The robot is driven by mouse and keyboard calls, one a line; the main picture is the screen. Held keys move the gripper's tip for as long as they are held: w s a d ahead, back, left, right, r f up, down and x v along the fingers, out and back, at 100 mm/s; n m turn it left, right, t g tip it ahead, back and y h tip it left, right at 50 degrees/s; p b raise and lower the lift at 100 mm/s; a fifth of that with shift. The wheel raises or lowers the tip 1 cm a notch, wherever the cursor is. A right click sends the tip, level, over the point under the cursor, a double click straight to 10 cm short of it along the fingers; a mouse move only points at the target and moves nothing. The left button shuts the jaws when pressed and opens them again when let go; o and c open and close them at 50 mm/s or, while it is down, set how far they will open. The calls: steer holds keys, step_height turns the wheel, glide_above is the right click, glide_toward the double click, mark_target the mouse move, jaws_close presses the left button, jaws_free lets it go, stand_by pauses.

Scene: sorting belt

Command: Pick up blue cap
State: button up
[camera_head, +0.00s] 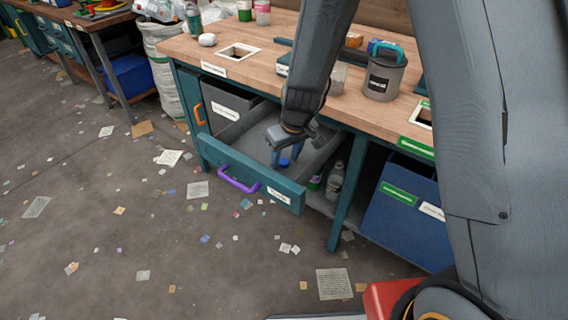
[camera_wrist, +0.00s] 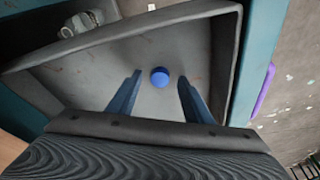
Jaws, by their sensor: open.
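The blue cap (camera_wrist: 160,77) lies on the grey floor of the open drawer. In the head view the cap (camera_head: 284,162) shows small and partly covered by my gripper. My gripper (camera_head: 284,160) reaches down into the drawer from above. In the wrist view my gripper (camera_wrist: 158,88) is open, with one blue finger to each side of the cap and slightly short of it. The fingers do not visibly touch the cap. The teal drawer (camera_head: 285,193) is pulled out and has a purple handle.
The drawer walls stand close around my gripper. The wooden workbench (camera_head: 262,22) above holds a grey bucket (camera_head: 380,80). A blue bin (camera_head: 400,215) stands under the bench at right. Paper scraps litter the floor.

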steer(key=shift+f, duration=0.15)
steer(key=c, duration=1.1)
